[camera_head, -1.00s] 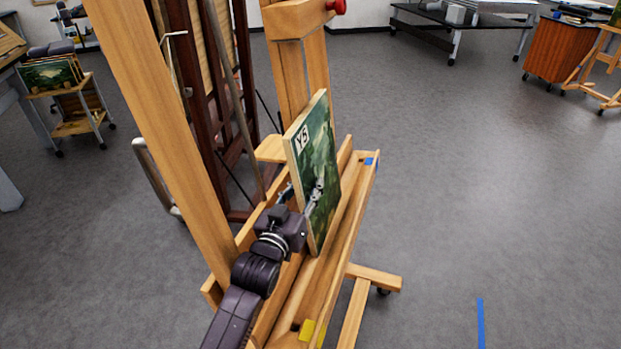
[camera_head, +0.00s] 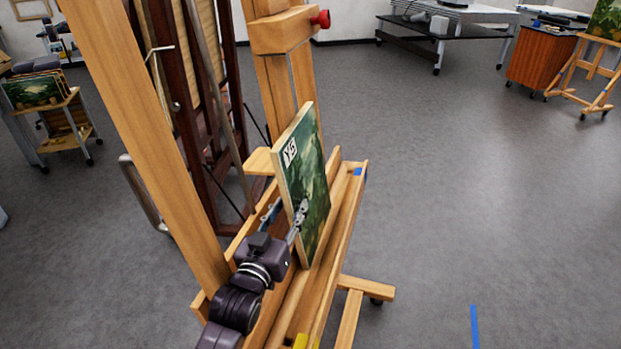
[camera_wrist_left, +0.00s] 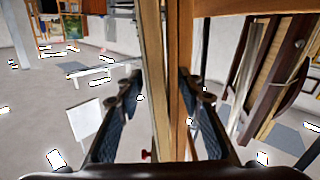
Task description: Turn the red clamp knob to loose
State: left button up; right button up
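The red clamp knob (camera_head: 323,19) sticks out at the right side of the wooden clamp block (camera_head: 283,32), high on the easel mast. A small red knob (camera_wrist_left: 147,155) shows low between the fingers in the left wrist view. A green landscape panel (camera_head: 313,170) marked Y5 stands on the easel's ledge below the block. My left gripper (camera_head: 287,210) is well below the knob, at the panel's near edge. Its fingers are apart, one on each side of the panel; the left wrist view shows them spread (camera_wrist_left: 160,82). My right gripper is not in view.
The easel's wooden ledge (camera_head: 343,205) has blue tape on it. A slanting wooden post (camera_head: 140,130) rises left of my left arm. A dark easel (camera_head: 180,90) stands behind. Open grey floor (camera_head: 450,190) lies to the right; a brown cabinet (camera_head: 540,58) is farther back.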

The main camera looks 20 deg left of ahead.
aim_at(323, 19)
jog(key=k, duration=1)
